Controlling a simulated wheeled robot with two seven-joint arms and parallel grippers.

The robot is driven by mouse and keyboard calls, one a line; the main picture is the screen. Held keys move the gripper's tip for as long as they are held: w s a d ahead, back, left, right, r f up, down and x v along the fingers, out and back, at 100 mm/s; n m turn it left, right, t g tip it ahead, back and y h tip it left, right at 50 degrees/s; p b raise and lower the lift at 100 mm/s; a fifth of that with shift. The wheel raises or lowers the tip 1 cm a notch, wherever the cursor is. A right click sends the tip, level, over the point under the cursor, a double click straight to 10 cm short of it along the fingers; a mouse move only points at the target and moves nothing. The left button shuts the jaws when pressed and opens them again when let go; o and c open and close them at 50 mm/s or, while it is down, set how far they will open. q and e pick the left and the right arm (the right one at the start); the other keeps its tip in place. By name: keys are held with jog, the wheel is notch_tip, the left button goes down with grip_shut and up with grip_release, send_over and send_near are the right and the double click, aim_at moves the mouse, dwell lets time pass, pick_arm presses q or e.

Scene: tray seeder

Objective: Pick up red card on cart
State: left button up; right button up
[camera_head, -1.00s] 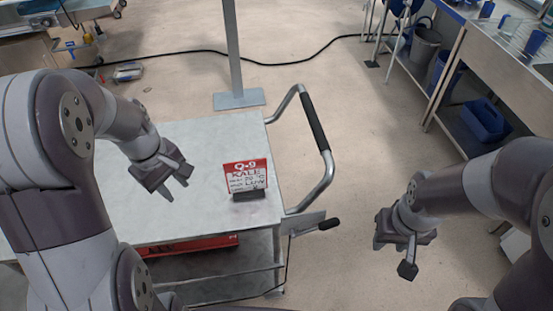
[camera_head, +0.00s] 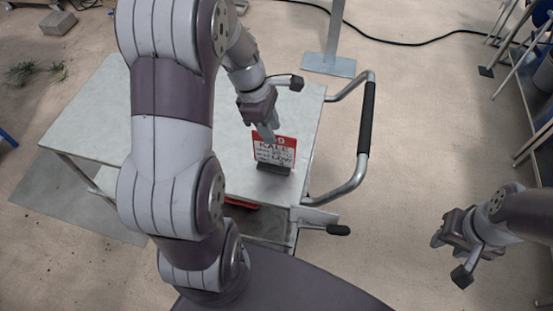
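The red card (camera_head: 276,150) is red on top with a white lettered area below, reading KALE. It stands upright in a small dark holder (camera_head: 272,168) near the right edge of the grey cart (camera_head: 85,125). My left gripper (camera_head: 281,109) is open and empty, with its fingers spread wide. One fingertip is right at the card's top edge and overlaps it in the picture; I cannot tell whether they touch. The other finger is beyond it, up and to the right. My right gripper (camera_head: 450,258) is open and empty over the floor, right of the cart.
The cart's handle (camera_head: 366,120) curves out on its right side. A grey post with a flat foot (camera_head: 329,64) stands behind the cart. A black cable runs across the floor there. Shelving lines the far right. The floor between handle and shelving is clear.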

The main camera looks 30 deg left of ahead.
aim_at(274, 152)
pick_arm(q)
jog(key=x, duration=0.6)
jog(key=shift+f, duration=0.15)
jog(key=shift+a, duration=0.1)
jog(key=shift+f, duration=0.2)
grip_shut()
